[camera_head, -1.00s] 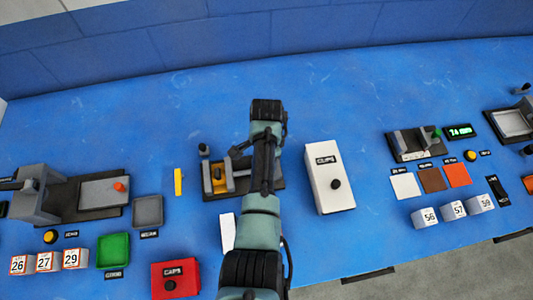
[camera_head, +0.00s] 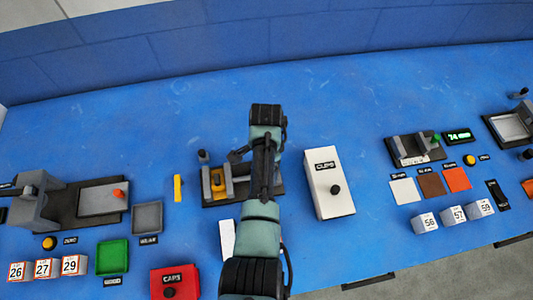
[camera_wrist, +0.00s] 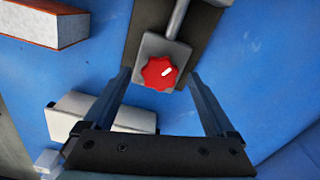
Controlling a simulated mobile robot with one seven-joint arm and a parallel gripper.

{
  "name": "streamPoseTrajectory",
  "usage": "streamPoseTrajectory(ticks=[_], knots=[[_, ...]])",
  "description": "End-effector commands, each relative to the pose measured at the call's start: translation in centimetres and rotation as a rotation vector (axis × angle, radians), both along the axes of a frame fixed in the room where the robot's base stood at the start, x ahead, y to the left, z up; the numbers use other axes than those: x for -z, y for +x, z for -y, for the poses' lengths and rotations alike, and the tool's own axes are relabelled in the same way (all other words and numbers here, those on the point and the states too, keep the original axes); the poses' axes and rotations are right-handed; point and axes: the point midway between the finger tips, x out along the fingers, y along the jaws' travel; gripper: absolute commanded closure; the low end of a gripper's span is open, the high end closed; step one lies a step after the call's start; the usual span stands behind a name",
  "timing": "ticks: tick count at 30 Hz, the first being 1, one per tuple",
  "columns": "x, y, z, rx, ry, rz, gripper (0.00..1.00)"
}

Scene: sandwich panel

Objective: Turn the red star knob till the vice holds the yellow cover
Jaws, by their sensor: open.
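The red star knob (camera_wrist: 160,73) shows in the wrist view on a grey block, with a short white mark on its face. My gripper (camera_wrist: 160,85) is open, with one finger on each side of the knob; I cannot tell whether they touch it. In the head view, the vice (camera_head: 229,186) stands on a dark base at the table's middle, partly hidden by my arm. The yellow cover (camera_head: 218,181) sits between its grey jaws. The knob and my fingertips are hidden behind my arm in the head view.
A white CLIPS box (camera_head: 326,190) stands close right of the vice. A yellow bar (camera_head: 178,188) lies left of it. A red CAPS box (camera_head: 174,283) and a green tray (camera_head: 112,257) are at the front left. The blue table behind the vice is clear.

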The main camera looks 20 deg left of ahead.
Motion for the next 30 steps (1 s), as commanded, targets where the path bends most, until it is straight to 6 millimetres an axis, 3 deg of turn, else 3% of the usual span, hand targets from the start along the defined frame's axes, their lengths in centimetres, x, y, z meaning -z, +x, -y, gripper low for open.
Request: streamPoseTrajectory(ticks=[18, 30], knots=[[-11.2, 0.1, 0.0, 0.001, 0.001, 0.005, 0.09], [-12.6, 0.0, 0.0, 0.001, 0.0, 0.003, 0.09]])
